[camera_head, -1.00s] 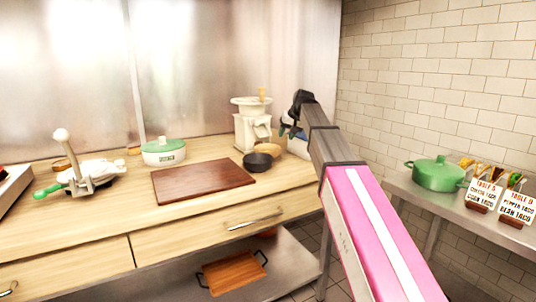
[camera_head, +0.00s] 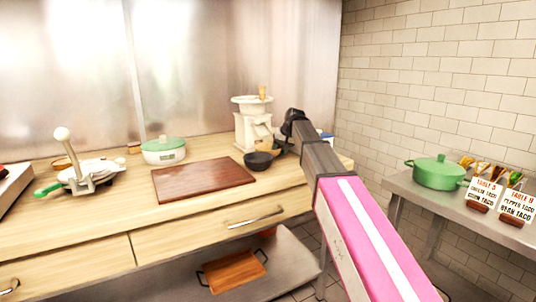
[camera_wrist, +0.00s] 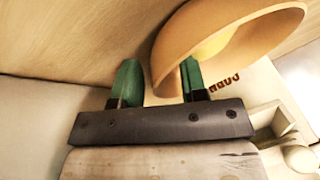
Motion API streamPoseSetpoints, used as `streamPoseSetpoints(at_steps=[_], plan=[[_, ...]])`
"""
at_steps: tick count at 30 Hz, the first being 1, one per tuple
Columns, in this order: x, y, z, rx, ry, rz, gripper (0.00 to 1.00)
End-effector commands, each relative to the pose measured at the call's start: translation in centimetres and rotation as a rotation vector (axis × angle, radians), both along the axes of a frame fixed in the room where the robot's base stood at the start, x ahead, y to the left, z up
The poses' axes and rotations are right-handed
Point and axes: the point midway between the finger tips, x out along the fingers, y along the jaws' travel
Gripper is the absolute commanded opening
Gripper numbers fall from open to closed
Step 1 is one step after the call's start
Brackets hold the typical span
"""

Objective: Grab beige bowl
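The beige bowl (camera_wrist: 225,35) fills the upper right of the wrist view, seen tilted, with its rim facing right. My gripper (camera_wrist: 160,82) has its two green fingers apart. The left finger is outside the bowl, just left of its wall. The right finger overlaps the bowl's near edge, so part of the bowl lies between the fingers; I cannot tell whether they touch it. In the head view my gripper is low behind the dark bowl on the counter, and my arm hides most of that spot; the beige bowl is not clearly visible there.
The dark bowl (camera_head: 258,160) stands close to my gripper, beside the brown cutting board (camera_head: 203,180). A white grinder (camera_head: 252,125) stands behind it. A green-lidded pot (camera_head: 163,151) is farther left. The tiled wall is at right.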

Motion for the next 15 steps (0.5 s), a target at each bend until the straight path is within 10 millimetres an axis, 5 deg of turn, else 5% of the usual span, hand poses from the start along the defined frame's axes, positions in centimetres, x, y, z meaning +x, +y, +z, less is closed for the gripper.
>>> streamPoseSetpoints(at_steps=[1, 4, 5, 15], plan=[[0.0, -0.01, 0.01, 0.0, 0.0, 0.0, 0.36], [-0.01, -0.02, 0.01, 0.0, 0.0, 0.0, 0.04], [-0.01, -0.02, 0.01, 0.0, 0.0, 0.0, 0.0], [-0.02, -0.03, 0.06, 0.0, 0.0, 0.0, 0.0]])
